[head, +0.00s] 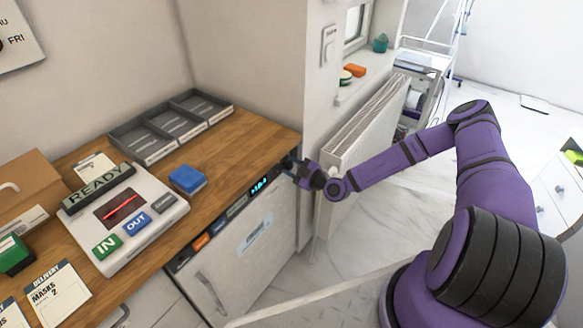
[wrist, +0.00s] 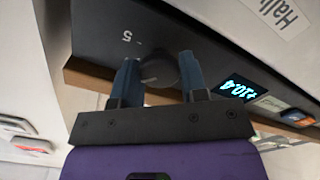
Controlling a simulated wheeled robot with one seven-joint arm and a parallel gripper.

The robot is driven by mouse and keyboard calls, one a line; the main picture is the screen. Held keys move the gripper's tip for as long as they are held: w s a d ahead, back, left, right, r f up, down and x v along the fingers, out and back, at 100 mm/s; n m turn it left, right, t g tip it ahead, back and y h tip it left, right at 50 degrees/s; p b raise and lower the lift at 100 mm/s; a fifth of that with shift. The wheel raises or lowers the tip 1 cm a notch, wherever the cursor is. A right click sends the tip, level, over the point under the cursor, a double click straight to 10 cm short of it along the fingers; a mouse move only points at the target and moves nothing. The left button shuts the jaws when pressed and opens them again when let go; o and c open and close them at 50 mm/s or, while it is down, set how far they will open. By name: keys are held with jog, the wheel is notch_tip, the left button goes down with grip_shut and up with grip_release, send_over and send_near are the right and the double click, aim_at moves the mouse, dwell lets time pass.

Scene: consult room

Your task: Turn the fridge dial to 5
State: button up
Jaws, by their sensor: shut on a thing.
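The small fridge (head: 270,236) stands under the wooden counter, with a dark control strip along its top front. In the wrist view the round dark dial (wrist: 158,71) sits between the two blue fingers of my gripper (wrist: 159,80), which is shut on it. A "5" mark (wrist: 127,37) is printed on the panel beside the dial. The dial's pointer is too dark to read. A lit display (wrist: 237,89) next to the dial reads about +10.4. In the head view my gripper (head: 292,165) is at the strip's right end and hides the dial.
The counter (head: 240,150) holds a grey tray (head: 172,127), a blue block (head: 186,180) and a READY/IN/OUT device (head: 125,215). A white radiator (head: 365,125) stands close behind my forearm. The floor between fridge and radiator is clear.

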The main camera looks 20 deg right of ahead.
jog(key=m, duration=0.5)
jog(key=shift+d+m, duration=0.1)
jog(key=shift+m, duration=0.2)
jog(key=m, duration=0.5)
jog(key=shift+f+m, duration=0.1)
jog(key=shift+m, duration=0.2)
jog(key=o, duration=0.9)
jog(key=v, duration=1)
jog(key=shift+s+d, duration=0.25)
jog(key=shift+s, duration=0.05)
